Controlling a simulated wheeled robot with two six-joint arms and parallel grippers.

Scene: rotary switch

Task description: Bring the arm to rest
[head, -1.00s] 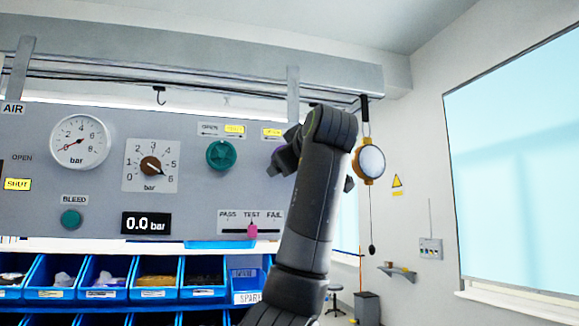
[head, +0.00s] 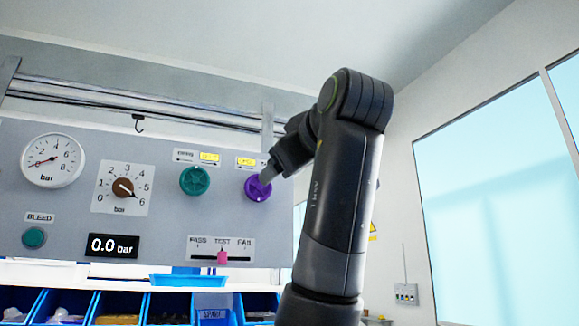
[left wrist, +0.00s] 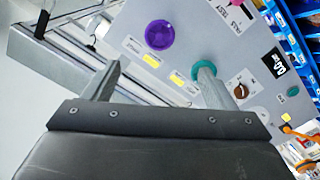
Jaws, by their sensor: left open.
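My left arm rises at the right of centre in the head view, bent at its top towards the panel. My left gripper (head: 268,173) is partly seen there, in front of or beside the purple knob (head: 257,189); whether they touch is not clear. In the left wrist view my left gripper (left wrist: 157,68) has its two fingers apart with nothing held between them. The purple knob (left wrist: 159,34) shows beyond the fingers, and one fingertip overlaps the green knob (left wrist: 197,74) in the picture. My right gripper is not in view.
The grey panel (head: 70,200) carries two round gauges or dials, a green knob (head: 195,181), a 0.0 bar display (head: 112,245) and a pink slider (head: 222,257) at TEST. Blue bins (head: 120,307) stand below. A rail (head: 160,100) runs above.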

